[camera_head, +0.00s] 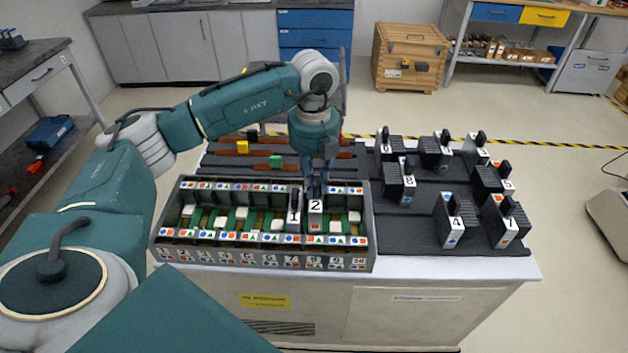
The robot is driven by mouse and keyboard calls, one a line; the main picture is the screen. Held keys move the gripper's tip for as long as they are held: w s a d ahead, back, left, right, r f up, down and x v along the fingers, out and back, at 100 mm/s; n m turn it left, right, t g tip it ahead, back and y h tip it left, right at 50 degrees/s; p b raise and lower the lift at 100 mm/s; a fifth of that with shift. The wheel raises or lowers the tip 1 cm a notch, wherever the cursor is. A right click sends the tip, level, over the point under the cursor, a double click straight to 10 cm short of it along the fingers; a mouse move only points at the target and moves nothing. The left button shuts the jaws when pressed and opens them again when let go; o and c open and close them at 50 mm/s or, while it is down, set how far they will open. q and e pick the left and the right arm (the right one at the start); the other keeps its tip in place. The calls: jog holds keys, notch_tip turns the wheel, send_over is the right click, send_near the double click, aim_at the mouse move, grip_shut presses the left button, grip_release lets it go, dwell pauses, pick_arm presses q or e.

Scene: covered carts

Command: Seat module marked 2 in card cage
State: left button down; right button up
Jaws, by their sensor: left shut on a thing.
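The card cage (262,263) is a long grey open-topped frame with coloured marks on its rails, numbered slots along its front and green boards with white connectors inside. The module marked 2 (316,211) is upright over the right half of the cage, its lower part within the frame; I cannot tell whether it is fully down. My left gripper (317,188) reaches down from above and is shut on its top. The module marked 1 (294,214) stands upright in the cage just left of it. My right gripper is not in view.
Several numbered modules, including one marked 4 (454,222) and one marked 8 (406,184), stand on a dark tray (408,235) to the right. Behind the cage a dark rack (222,162) holds reddish-brown strips with yellow and green blocks. The cart's pale front edge (450,268) is clear.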

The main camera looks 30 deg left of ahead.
aim_at(314, 196)
pick_arm(q)
jog(key=shift+f+b, duration=1.2)
jog(key=shift+f, duration=0.85)
jog(key=c, duration=1.5)
grip_release()
notch_tip(314, 196, up, 12)
jog(key=shift+r, duration=0.1)
